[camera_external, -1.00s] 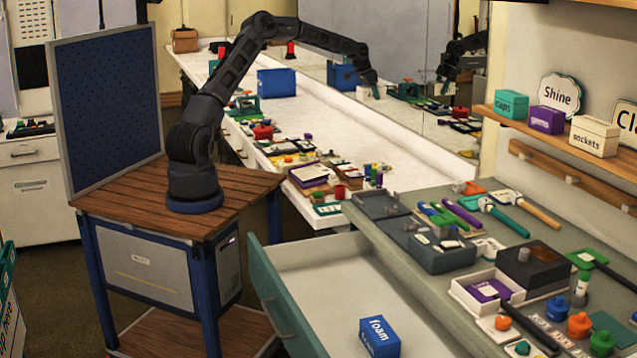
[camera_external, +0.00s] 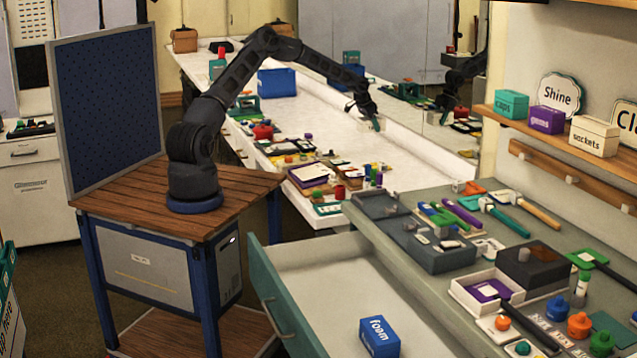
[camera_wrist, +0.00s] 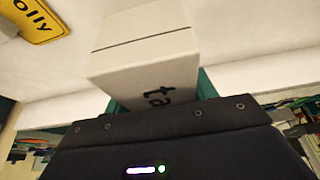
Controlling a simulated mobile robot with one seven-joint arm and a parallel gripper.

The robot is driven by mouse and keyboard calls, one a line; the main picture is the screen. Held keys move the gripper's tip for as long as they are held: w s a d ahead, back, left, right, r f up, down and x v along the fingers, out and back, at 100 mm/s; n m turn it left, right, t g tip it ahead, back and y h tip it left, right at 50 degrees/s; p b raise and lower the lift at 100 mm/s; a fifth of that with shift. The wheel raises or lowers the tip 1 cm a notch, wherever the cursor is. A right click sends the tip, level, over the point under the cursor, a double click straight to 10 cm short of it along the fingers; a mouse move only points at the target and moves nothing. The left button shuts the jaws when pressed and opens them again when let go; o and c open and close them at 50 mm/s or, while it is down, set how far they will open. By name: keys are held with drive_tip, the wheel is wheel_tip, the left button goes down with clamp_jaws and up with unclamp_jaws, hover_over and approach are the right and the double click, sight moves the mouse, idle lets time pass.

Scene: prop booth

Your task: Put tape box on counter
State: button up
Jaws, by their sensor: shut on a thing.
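The tape box (camera_wrist: 150,60) is a white box with dark letters "ta" showing, in the wrist view. The rest of its label is hidden by the dark gripper body. My gripper (camera_wrist: 155,98) is shut on it, with a green finger on either side. In the external view my gripper (camera_external: 368,122) is over the far part of the long white counter (camera_external: 330,120), near the mirror. The box is small there and hard to make out against the white surface, so I cannot tell whether it touches the counter.
A blue bin (camera_external: 276,82) stands on the counter left of my gripper. Several small items clutter the nearer counter. A yellow sign (camera_wrist: 33,18) shows in the wrist view. An open drawer holds a blue foam box (camera_external: 379,337). Bare white counter lies around the gripper.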

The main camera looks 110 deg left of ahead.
sight(362, 119)
wheel_tip(362, 119, down, 10)
drive_tip(key=shift+f, duration=0.1)
idle(0.4)
drive_tip(key=o, duration=1.1)
drive_tip(key=shift+f, duration=0.15)
drive_tip(key=v, duration=1.1)
drive_tip(key=shift+s+d+r, duration=0.1)
drive_tip(key=shift+d+r, duration=0.05)
drive_tip(key=shift+r, duration=0.45)
